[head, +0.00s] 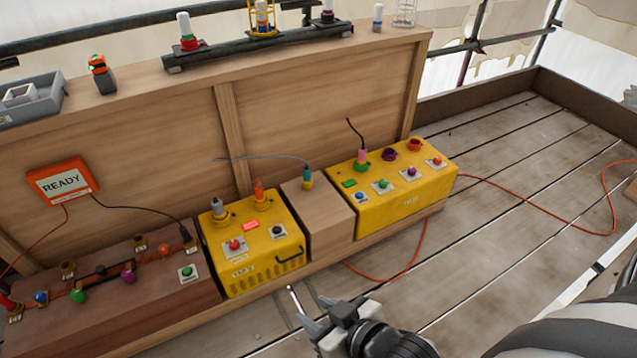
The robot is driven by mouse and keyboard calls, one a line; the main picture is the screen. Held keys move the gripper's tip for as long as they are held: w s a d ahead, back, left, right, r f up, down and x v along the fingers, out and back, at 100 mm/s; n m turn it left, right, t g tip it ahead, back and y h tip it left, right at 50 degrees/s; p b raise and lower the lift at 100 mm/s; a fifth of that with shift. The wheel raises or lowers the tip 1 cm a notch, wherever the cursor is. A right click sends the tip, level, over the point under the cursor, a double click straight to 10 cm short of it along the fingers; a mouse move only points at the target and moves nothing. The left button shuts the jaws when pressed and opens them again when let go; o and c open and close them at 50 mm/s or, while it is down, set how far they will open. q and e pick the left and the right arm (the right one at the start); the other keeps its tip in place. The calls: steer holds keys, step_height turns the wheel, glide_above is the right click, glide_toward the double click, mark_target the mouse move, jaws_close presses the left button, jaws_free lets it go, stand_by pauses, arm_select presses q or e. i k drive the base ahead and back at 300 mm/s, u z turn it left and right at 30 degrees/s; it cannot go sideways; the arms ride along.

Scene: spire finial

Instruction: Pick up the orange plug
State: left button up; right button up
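An orange plug (259,190) stands upright in a brass-coloured socket on top of the left yellow box (262,273). A grey plug (217,208) stands in the socket to its left. My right gripper (307,308) is at the bottom middle, below and to the right of the left yellow box, well apart from the orange plug. Its fingers look spread, with no plug between them. My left gripper is not in view.
The right yellow box (400,203) carries a pink-and-green plug (361,158) and coloured sockets. A wooden block (318,217) with a teal plug stands between the boxes. A brown box (120,300) is at left. An orange cable (395,278) crosses the plank floor.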

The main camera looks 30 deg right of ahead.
mark_target(260, 198)
steer(key=z, duration=0.25)
steer(key=i, duration=1.45)
steer(key=u, duration=0.75)
